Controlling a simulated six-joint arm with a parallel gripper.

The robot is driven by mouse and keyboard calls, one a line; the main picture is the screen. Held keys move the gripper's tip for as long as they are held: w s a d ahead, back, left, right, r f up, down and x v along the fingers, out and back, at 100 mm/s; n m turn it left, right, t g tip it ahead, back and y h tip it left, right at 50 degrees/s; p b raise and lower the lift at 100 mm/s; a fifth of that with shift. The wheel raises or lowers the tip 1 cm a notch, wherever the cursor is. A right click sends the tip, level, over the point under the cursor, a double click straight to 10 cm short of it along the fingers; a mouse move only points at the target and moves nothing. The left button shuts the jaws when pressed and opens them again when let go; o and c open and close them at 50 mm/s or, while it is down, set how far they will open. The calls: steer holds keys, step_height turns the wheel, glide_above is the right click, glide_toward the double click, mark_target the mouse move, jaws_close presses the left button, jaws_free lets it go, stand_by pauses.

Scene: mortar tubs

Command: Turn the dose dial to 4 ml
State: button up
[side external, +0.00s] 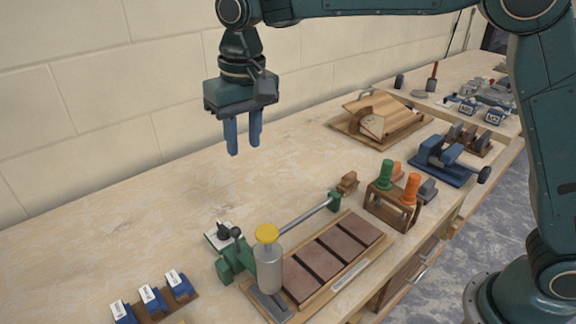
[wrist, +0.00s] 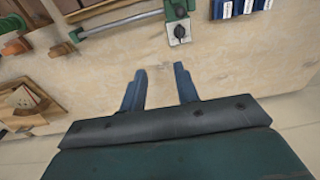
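The dose dial (side external: 223,231) is a black knob on a small white plate, on the bench beside the green fixture. It also shows near the top of the wrist view (wrist: 179,32). Its scale marks and pointer setting are too small to read. My gripper (side external: 244,149) has two blue fingers and hangs well above the bench, apart from the dial. In the wrist view the fingers (wrist: 159,69) are spread with nothing between them, so it is open and empty. A grey cylinder with a yellow cap (side external: 268,265) stands in the green fixture, close to the dial.
Blue labelled blocks (side external: 152,298) sit at front left. A rack with green and orange handles (side external: 392,204) and a blue vise (side external: 445,165) stand right. Bench below my gripper is clear.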

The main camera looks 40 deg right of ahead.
glide_above(223, 226)
step_height(223, 226, down, 5)
steer(key=shift+a+r+g, duration=0.1)
steer(key=shift+r+g, duration=0.05)
steer(key=shift+g, duration=0.25)
step_height(223, 226, down, 14)
steer(key=shift+r, duration=0.1)
stand_by(0.4)
jaws_close()
